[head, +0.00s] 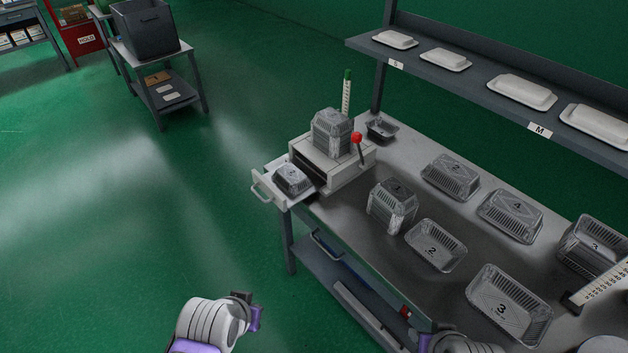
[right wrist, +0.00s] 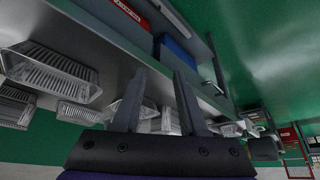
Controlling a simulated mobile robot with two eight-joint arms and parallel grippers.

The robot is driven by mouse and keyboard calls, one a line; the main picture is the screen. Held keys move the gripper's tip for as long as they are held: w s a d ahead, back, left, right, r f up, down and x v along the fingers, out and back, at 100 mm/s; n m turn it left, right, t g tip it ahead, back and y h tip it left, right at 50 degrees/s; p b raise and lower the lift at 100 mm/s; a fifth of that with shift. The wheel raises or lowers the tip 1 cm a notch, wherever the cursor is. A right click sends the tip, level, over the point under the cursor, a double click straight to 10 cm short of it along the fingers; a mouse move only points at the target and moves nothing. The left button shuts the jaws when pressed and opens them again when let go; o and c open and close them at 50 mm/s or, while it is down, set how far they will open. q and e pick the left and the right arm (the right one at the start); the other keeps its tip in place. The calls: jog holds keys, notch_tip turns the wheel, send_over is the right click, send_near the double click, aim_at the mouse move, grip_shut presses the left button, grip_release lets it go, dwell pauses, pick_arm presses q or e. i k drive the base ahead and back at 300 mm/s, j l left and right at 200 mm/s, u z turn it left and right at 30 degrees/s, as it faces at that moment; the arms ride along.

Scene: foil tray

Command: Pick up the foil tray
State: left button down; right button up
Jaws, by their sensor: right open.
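Several silver foil trays stand on the grey bench; I cannot tell which one the task means. Single open trays are marked 2 (head: 435,246) and 3 (head: 510,304). Taller foil pieces, apparently stacks, stand behind, marked 1 (head: 391,206), 2 (head: 452,178), 4 (head: 511,216) and 3 (head: 594,246). A small foil tray (head: 292,181) sits on the machine's pulled-out drawer. My left gripper (head: 253,311) is off the bench over the floor; its jaws are unclear. My right gripper (right wrist: 159,98) is open and empty near the bench's front edge, trays beyond it.
A pale machine (head: 330,166) with a red-knobbed lever bears a foil stack (head: 333,133). A shelf (head: 490,95) with white lidded trays overhangs the bench's back. A cart (head: 155,80) with a grey bin stands far left. Green floor is clear.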

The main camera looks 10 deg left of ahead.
aim_at(290, 179)
jog(key=i+j, duration=0.25)
jog(key=j, duration=0.15)
jog(key=i+j+z, duration=0.1)
jog(key=i+j, duration=0.35)
jog(key=j, duration=0.3)
